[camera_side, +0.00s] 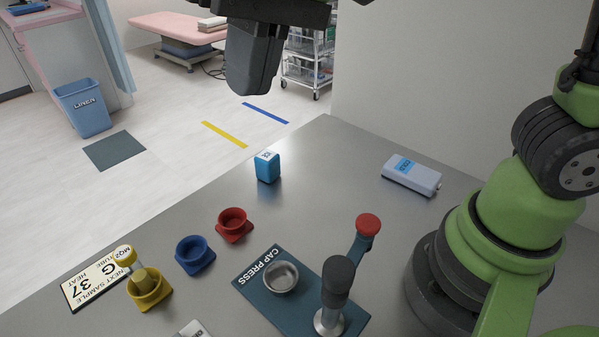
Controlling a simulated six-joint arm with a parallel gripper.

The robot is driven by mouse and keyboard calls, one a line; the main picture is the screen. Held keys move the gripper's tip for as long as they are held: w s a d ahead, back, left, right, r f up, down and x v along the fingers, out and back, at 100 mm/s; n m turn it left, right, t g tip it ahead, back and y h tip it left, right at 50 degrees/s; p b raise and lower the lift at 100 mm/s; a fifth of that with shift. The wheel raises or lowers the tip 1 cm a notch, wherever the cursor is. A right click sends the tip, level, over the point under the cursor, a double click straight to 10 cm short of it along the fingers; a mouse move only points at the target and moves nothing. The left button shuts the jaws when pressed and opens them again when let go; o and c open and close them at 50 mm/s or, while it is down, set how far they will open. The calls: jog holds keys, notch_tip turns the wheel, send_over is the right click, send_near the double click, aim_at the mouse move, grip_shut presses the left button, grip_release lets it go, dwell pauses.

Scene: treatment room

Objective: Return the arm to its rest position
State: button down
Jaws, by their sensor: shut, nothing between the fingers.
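My gripper (254,60) is at the top of the view, dark grey and pointing down. It hangs well above the steel table, in front of the far floor. Its fingers are together with nothing between them. Its upper part is cut off by the frame's top edge. My green arm stands at the right, and its upper links run out of view.
The table's back middle is clear.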

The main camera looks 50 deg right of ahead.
jog(key=s+d+m+t, duration=0.2)
jog(key=s+d+t, duration=0.3)
jog(key=s+d, duration=0.4)
jog(key=d, duration=0.5)
jog(key=shift+s+d+r+t+h, duration=0.15)
jog(key=shift+d+t+h, duration=0.15)
jog(key=shift+t+h, duration=0.1)
dwell(0.5)
